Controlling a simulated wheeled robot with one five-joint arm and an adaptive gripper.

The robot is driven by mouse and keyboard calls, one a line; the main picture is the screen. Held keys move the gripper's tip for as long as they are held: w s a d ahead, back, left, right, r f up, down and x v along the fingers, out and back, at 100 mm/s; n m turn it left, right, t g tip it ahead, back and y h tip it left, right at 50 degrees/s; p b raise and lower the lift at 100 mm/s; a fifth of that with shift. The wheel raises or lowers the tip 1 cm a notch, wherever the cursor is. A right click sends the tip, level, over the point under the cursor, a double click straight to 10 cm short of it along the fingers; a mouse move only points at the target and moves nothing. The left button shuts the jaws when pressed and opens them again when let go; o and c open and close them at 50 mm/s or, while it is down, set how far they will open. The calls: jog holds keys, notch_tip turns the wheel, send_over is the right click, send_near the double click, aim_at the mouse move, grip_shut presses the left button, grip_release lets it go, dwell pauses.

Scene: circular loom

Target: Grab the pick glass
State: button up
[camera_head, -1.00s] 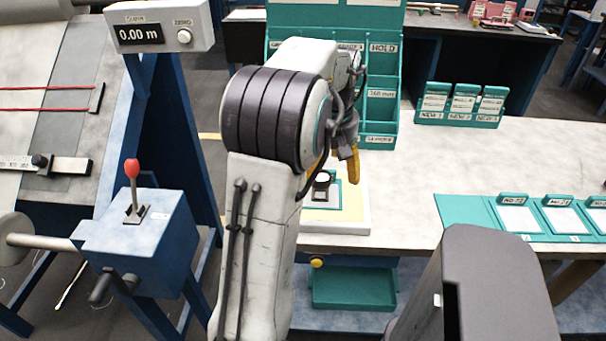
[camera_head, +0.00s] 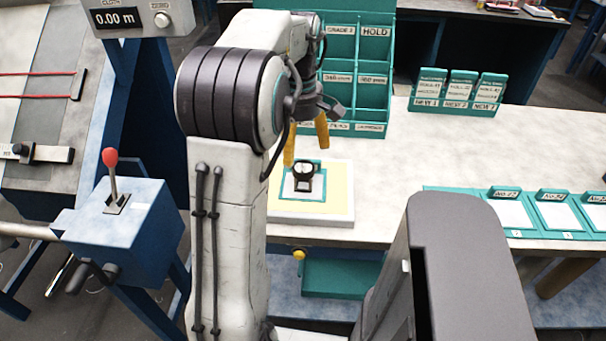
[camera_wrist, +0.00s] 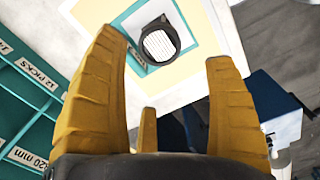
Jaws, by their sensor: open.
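The pick glass (camera_head: 303,173) is a small black-framed magnifier with a round lens. It stands on a teal-bordered square on a cream and white pad (camera_head: 335,201) on the bench. In the wrist view the pick glass (camera_wrist: 160,43) shows at upper centre, its lens filled with pale stripes. My gripper (camera_head: 306,150) has yellow fingers, spread apart and empty, above and just behind the pick glass. In the wrist view my gripper (camera_wrist: 170,75) has the glass beyond the fingertips, between them and nearer the left finger. No finger clearly touches it.
A teal rack (camera_head: 357,96) with labelled compartments stands behind the pad. Card holders (camera_head: 457,93) and a row of teal trays (camera_head: 505,212) lie to the right. A blue box with a red-knobbed lever (camera_head: 112,170) stands at left. The bench middle is bare.

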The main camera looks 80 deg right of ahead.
aim_at(303, 166)
jog(key=shift+f+n, duration=0.3)
jog(key=shift+f, duration=0.45)
jog(key=shift+s+a+f+b, duration=0.1)
jog(key=shift+s+f+b, duration=0.1)
jog(key=shift+f, duration=1.3)
jog(key=shift+s+a+f+b, duration=0.1)
jog(key=shift+s+f+b, duration=0.1)
jog(key=shift+f, duration=1.25)
jog(key=shift+c, duration=0.3)
jog(key=c, duration=1.2)
